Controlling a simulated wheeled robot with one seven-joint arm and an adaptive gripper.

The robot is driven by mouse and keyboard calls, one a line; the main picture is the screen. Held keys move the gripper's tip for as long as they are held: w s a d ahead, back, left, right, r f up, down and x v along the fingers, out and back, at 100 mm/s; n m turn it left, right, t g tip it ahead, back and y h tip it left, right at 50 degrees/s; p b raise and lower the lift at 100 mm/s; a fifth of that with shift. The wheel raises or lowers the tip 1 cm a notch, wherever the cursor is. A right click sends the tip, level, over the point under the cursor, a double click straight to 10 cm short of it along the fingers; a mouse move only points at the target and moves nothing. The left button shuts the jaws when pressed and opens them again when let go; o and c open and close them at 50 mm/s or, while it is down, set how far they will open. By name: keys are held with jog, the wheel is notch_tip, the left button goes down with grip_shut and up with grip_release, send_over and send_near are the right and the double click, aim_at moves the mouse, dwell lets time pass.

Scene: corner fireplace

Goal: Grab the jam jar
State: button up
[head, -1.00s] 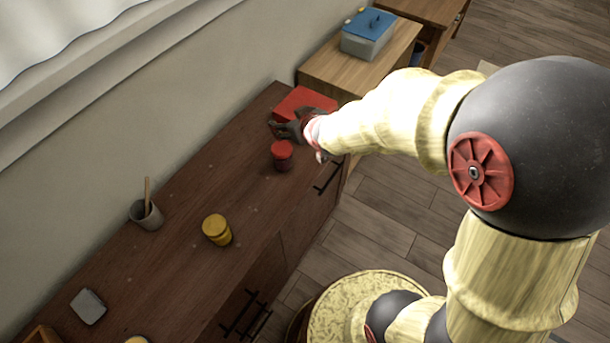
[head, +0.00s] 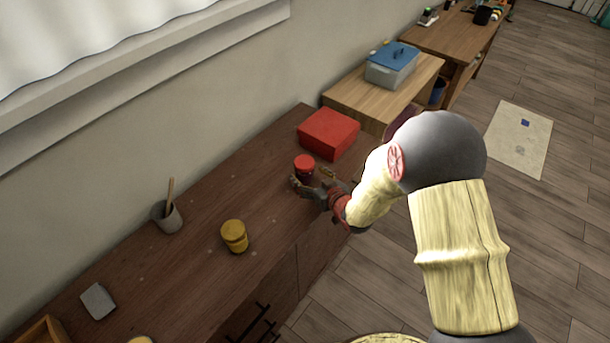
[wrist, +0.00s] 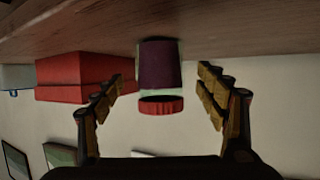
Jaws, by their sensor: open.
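The jam jar (head: 304,164) has a red lid and a dark purple body. It stands upright on the dark wooden cabinet top, in front of the red box. In the wrist view, which is upside down, the jar (wrist: 160,66) is centred ahead with its lid lower in the picture. My gripper (head: 312,179) is open at the jar's near right side, low by the cabinet top. In the wrist view its fingers (wrist: 160,80) are spread to either side of the jar, with gaps showing. The head view hides part of the jar's lower body behind the gripper.
The red box (head: 328,133) stands behind the jar. A yellow jar (head: 234,236), a grey cup (head: 167,217) with a stick, and a small grey item (head: 97,301) are spread leftward. A blue-lidded bin (head: 391,66) stands on a lighter cabinet beyond. The cabinet top between jars is clear.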

jog(key=b+x, duration=0.1)
jog(key=x, duration=0.2)
jog(key=shift+w+a+f, duration=0.1)
jog(key=shift+w+f, duration=0.15)
jog(key=shift+f, duration=0.05)
jog(key=shift+c, duration=1.4)
jog(key=shift+r, duration=0.1)
jog(key=c, duration=1.3)
